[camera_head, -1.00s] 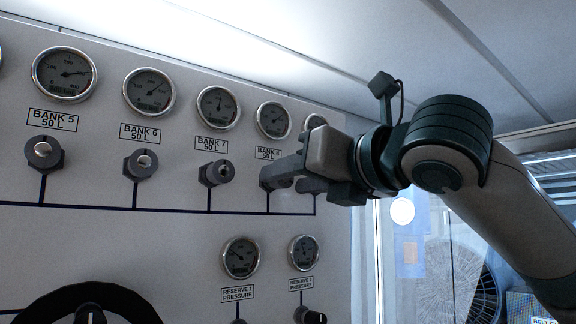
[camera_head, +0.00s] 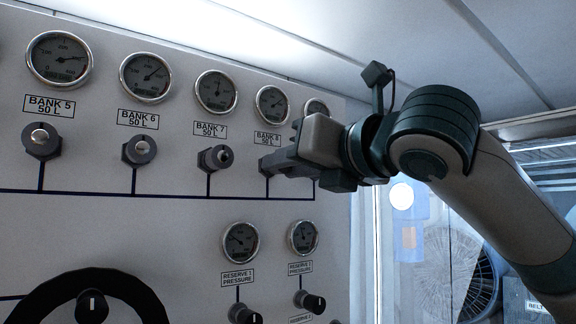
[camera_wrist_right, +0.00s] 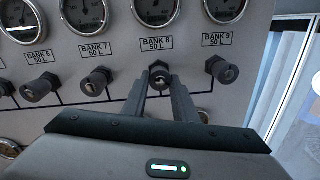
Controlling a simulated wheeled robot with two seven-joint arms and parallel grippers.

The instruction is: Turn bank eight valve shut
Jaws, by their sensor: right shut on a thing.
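The bank eight valve is a small dark knob with a light centre (camera_wrist_right: 159,77), under the BANK 8 50 L label (camera_wrist_right: 154,44) in the right wrist view. My right gripper (camera_wrist_right: 159,84) has one finger on each side of it and is shut on it. In the head view the right gripper (camera_head: 266,164) reaches in from the right, and its fingers hide the valve below the BANK 8 label (camera_head: 267,138). The bank 8 gauge (camera_head: 272,104) is above. My left gripper is not in view.
The bank 7 valve (camera_head: 215,158) is close on the left, with the bank 6 valve (camera_head: 139,150) farther left. The bank 9 valve (camera_wrist_right: 222,70) is just right of my fingers in the wrist view. A black handwheel (camera_head: 140,292) and reserve gauges (camera_head: 240,242) sit lower on the panel.

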